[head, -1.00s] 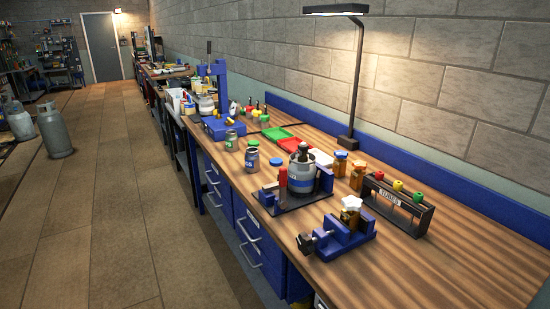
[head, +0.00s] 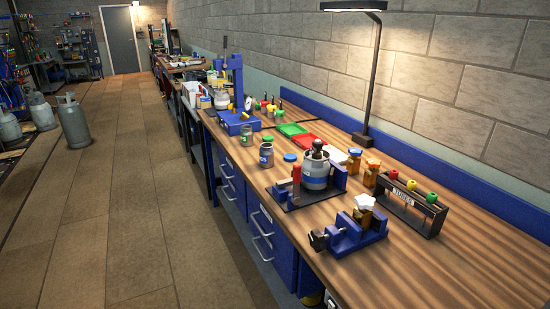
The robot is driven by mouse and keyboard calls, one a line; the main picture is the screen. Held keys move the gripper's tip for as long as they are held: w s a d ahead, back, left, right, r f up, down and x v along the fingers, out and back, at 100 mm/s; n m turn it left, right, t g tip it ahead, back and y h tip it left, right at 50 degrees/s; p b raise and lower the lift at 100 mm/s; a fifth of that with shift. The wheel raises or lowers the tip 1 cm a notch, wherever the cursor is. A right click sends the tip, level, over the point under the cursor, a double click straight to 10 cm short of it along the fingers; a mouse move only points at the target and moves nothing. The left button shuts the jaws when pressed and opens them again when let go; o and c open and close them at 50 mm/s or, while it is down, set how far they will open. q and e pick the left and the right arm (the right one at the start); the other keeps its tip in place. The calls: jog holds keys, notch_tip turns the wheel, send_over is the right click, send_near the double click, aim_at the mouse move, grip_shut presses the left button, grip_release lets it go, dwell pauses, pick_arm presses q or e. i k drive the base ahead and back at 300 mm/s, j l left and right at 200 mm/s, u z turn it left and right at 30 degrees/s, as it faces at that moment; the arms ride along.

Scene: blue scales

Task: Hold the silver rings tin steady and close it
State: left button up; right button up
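No tin with a readable "silver rings" label shows in the head view. A silver tin with a blue band (head: 316,182) stands upright in a dark stand with blue sides, a dark knob on its top. Two small jars stand to its left near the bench's front edge: a greenish-grey one (head: 246,139) and a blue-grey one with a pale label (head: 266,156). A green lid (head: 268,139) and a teal lid (head: 290,157) show close by; I cannot tell what they rest on. Neither of my grippers is in view.
The wooden bench (head: 440,270) is clear at the front right. A blue vise (head: 350,235) holds an amber piece with a white star-shaped top. A dark rack (head: 408,208) with coloured knobs, amber jars (head: 371,173), green and red trays (head: 291,129) and a lamp post (head: 373,85) stand behind.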

aim_at(266, 152)
jog(key=i+j+z, duration=0.15)
jog(key=z, duration=0.3)
jog(key=i+j+z, duration=0.2)
jog(key=z, duration=0.25)
jog(key=i+j+z, duration=0.1)
jog(key=j+z, duration=0.35)
jog(key=i+j+z, duration=0.1)
jog(key=j, duration=0.45)
jog(key=i+j, duration=0.15)
jog(key=j, duration=0.4)
jog(key=i+j+z, duration=0.15)
jog(key=j, duration=0.95)
jog(key=i+j+z, duration=0.15)
jog(key=j, duration=0.4)
